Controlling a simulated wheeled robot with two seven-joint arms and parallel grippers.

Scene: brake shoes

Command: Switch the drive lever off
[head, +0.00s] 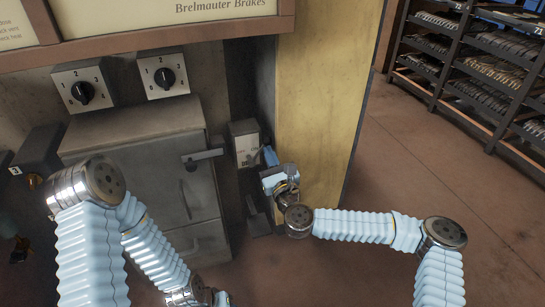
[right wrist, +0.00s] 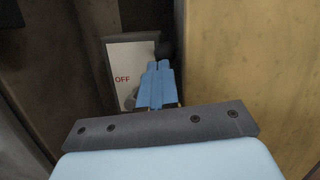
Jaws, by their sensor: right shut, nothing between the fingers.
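The drive lever's box (head: 244,138) is a small grey box with a light face, low on the wall left of the yellow panel. In the right wrist view its white plate (right wrist: 122,60) shows the word OFF on the left. My fingers hide much of the lever. My right gripper (head: 268,154) is shut and empty in front of the box; it also shows in the right wrist view (right wrist: 158,68). I cannot tell whether it touches the knob. My left gripper (head: 220,298) is partly visible at the bottom edge.
The yellow panel (head: 318,110) stands close to the right of my right gripper. A grey cabinet (head: 150,165) with handles is to the left, below two rotary switches (head: 82,88) (head: 163,77). Shelves of brake shoes (head: 480,65) stand far right. The floor between is clear.

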